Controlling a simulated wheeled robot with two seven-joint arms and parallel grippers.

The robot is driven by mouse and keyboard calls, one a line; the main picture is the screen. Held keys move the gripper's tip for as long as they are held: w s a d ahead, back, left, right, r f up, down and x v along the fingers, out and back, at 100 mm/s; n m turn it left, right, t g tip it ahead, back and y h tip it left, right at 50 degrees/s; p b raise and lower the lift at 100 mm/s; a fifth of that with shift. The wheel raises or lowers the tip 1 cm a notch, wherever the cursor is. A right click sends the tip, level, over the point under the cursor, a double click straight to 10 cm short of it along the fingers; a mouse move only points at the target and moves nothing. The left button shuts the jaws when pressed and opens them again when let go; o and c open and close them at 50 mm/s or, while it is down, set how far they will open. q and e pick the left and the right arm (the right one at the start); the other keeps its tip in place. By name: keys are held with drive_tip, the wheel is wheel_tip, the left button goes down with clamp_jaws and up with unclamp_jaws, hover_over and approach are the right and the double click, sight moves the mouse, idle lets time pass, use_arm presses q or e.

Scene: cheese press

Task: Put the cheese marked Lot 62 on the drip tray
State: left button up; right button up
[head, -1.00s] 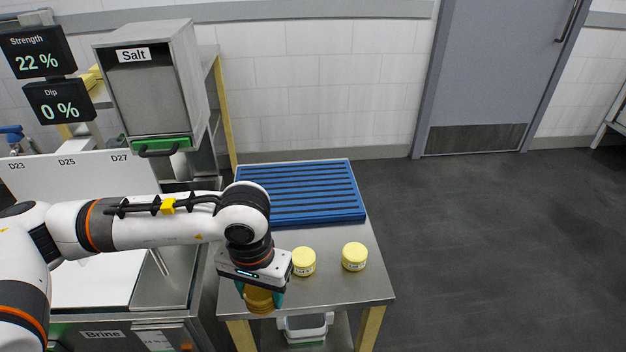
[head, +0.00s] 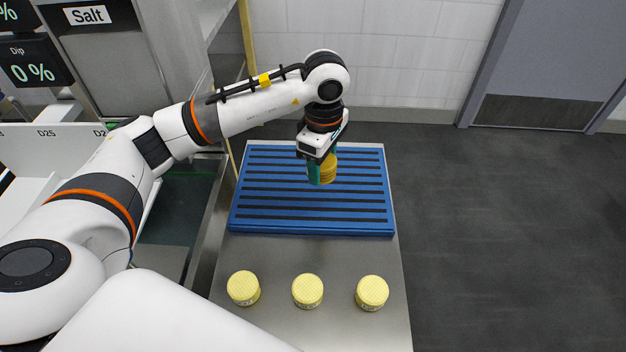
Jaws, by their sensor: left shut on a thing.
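My left gripper (head: 323,164) is shut on a yellow round cheese (head: 329,171), held between its teal fingers. The cheese is over the upper middle of the blue slatted drip tray (head: 255,218); I cannot tell whether it touches the slats. No lot mark can be read on the held cheese. Three more yellow cheeses stand in a row on the steel table in front of the tray: a left one (head: 243,287), a middle one (head: 307,290) and a right one (head: 372,292). Their labels are too small to read. My right gripper is not in view.
The steel table (head: 275,252) has bare room between the tray and the cheese row. The tray's slats around the held cheese are empty. At left stand the salt box (head: 110,50), the dip display (head: 30,62) and the brine basin. Dark open floor lies right.

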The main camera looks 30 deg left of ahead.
use_arm(q)
drive_tip(key=w+a+f+n, duration=0.1)
drive_tip(key=w+a+n, duration=0.2)
drive_tip(key=n, duration=0.7)
drive_tip(key=w+a+f+n, duration=0.1)
drive_tip(key=w+a+n, duration=0.15)
drive_tip(key=n, duration=0.75)
drive_tip(key=f, duration=0.9)
drive_tip(key=shift+w+f, duration=0.25)
drive_tip(key=shift+w, duration=0.1)
drive_tip(key=shift+f, duration=0.1)
drive_tip(key=o, duration=1)
wheel_tip(320, 180, up, 12)
drive_tip(key=shift+r, duration=0.1)
